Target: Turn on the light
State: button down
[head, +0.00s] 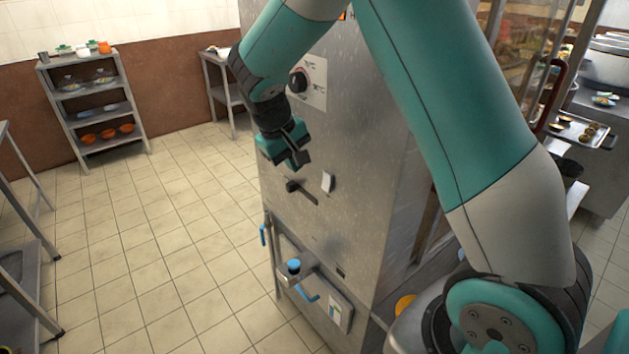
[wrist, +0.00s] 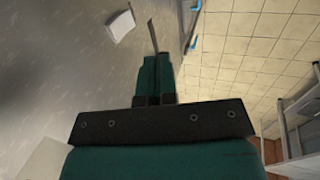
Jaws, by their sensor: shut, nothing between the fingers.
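A small white switch (head: 327,182) sits on the front of a tall steel cabinet (head: 350,130); it also shows in the wrist view (wrist: 120,26). Nothing in view is labelled as the light, so I cannot tell whether this is its switch. A dark lever (head: 301,192) sticks out just left of the switch, and its thin edge shows in the wrist view (wrist: 153,36). My gripper (head: 300,160) is shut and empty, in front of the panel, a little above the lever and switch. In the wrist view my fingers (wrist: 155,76) are together and point towards the lever. Contact cannot be told.
A blue-capped valve and pipe (head: 293,267) stand out lower down. Shelves with bowls (head: 95,103) stand at the back left. The tiled floor (head: 170,230) to the left is clear.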

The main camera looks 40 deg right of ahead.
aim_at(327, 182)
jog(key=shift+d+f+p, duration=0.6)
jog(key=shift+d+f, duration=0.6)
jog(key=shift+f, duration=0.45)
jog(key=shift+d+f+p, duration=0.65)
jog(key=shift+d+f, duration=0.55)
jog(key=shift+f, duration=0.4)
jog(key=shift+d+f+p, duration=0.6)
jog(key=shift+d+f, duration=0.6)
jog(key=shift+f, duration=0.45)
jog(key=shift+d+f, duration=0.1)
jog(key=shift+d, duration=0.05)
